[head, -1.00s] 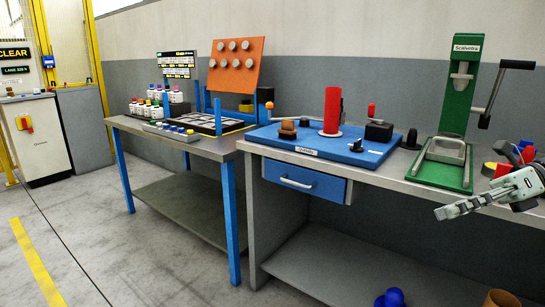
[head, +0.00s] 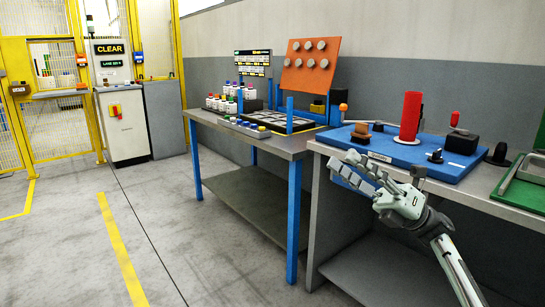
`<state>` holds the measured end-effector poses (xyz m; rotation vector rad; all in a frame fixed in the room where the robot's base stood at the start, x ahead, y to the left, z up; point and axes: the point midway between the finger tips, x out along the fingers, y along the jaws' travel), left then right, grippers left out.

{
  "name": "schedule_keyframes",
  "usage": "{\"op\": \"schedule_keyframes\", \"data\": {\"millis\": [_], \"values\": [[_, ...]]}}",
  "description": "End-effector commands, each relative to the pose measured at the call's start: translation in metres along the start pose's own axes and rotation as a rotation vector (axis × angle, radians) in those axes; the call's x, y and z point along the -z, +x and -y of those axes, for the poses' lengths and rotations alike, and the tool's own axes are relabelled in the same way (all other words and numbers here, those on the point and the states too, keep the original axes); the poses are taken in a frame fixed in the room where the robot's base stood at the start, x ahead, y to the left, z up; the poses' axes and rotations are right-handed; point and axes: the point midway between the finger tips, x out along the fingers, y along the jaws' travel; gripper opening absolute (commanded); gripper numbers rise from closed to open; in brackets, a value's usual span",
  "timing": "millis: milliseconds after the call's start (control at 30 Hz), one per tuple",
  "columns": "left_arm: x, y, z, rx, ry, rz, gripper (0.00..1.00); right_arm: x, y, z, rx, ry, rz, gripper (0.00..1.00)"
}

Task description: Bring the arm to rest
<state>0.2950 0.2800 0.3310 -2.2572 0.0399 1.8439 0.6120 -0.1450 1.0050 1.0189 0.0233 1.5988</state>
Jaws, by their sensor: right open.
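My right gripper (head: 352,172) is in front of the near bench, by the edge below the blue board. Its arm comes in from the lower right. Its fingers point up and to the left, stand apart and hold nothing that I can see. It hides most of the blue drawer front. My left gripper is not in view.
The near bench (head: 486,194) carries a blue board (head: 396,150) with a red cylinder (head: 410,116), and a green frame (head: 520,188) at the right edge. A second table (head: 222,124) with bottles and an orange panel (head: 311,66) stands behind. The floor (head: 190,225) at left is clear.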

Motion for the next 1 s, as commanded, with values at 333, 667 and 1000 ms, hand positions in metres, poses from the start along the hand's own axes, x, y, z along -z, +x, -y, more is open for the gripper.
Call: {"op": "schedule_keyframes", "data": {"millis": [333,667,1000], "values": [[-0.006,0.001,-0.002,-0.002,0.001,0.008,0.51,-0.147,-0.074,0.085,0.265,0.361,0.771,0.43],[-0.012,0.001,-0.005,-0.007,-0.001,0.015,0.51,-0.16,-0.253,0.171,0.46,0.824,1.645,0.43],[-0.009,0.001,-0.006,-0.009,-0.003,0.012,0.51,-0.067,-0.355,0.193,0.598,1.086,2.224,0.43]]}}
